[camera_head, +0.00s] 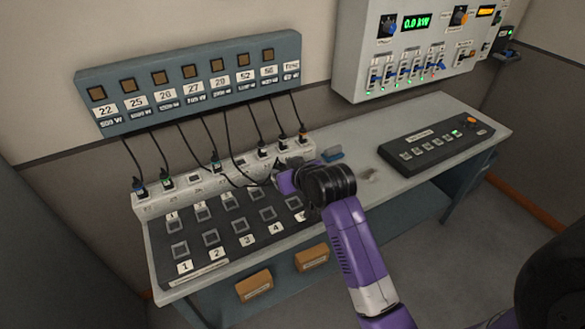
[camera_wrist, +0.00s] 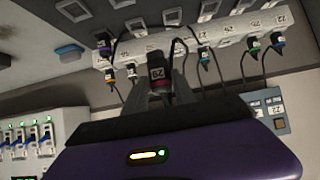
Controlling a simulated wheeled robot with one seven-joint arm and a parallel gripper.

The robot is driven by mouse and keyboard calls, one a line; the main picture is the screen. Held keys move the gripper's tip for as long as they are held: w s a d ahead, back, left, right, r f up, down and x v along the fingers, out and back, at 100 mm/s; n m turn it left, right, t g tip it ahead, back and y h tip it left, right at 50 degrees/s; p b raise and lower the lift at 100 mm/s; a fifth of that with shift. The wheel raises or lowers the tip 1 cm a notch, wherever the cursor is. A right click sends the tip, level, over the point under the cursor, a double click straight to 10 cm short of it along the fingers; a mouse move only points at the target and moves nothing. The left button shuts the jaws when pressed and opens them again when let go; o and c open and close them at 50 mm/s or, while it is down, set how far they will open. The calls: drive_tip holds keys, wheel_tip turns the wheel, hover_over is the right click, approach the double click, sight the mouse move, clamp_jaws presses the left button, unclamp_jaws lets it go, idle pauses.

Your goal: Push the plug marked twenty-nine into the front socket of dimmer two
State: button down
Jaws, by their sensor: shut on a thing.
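My gripper (camera_wrist: 158,88) is shut on the plug marked 29 (camera_wrist: 157,74), a dark plug with a reddish band and a white label. In the head view my gripper (camera_head: 281,174) is above the back right part of the dark socket panel, and the plug is too small to make out clearly. The front socket of dimmer two (camera_head: 210,238) is the near square just behind the label 2 (camera_head: 216,253). It looks empty, and my gripper is behind and to the right of it, apart.
Several plugs stand in the white rail (camera_head: 152,203) behind the panel, with black cables hanging from the blue-grey overhead box (camera_head: 120,125). A blue block (camera_head: 332,154) lies right of the rail. A dark fader console (camera_head: 435,143) sits at the right. The panel's left part is clear.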

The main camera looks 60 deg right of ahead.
drive_tip(key=w+a, duration=0.6)
drive_tip(key=a, duration=0.4)
drive_tip(key=w+a, duration=0.6)
drive_tip(key=a, duration=0.4)
drive_tip(key=shift+w, duration=0.15)
idle(0.7)
drive_tip(key=shift+f, duration=0.1)
drive_tip(key=shift+f+b, duration=3.15)
drive_tip(key=shift+f, duration=1.25)
drive_tip(key=shift+f, duration=0.1)
drive_tip(key=shift+f+b, duration=0.35)
drive_tip(key=shift+f+b, duration=0.7)
drive_tip(key=shift+f, duration=0.55)
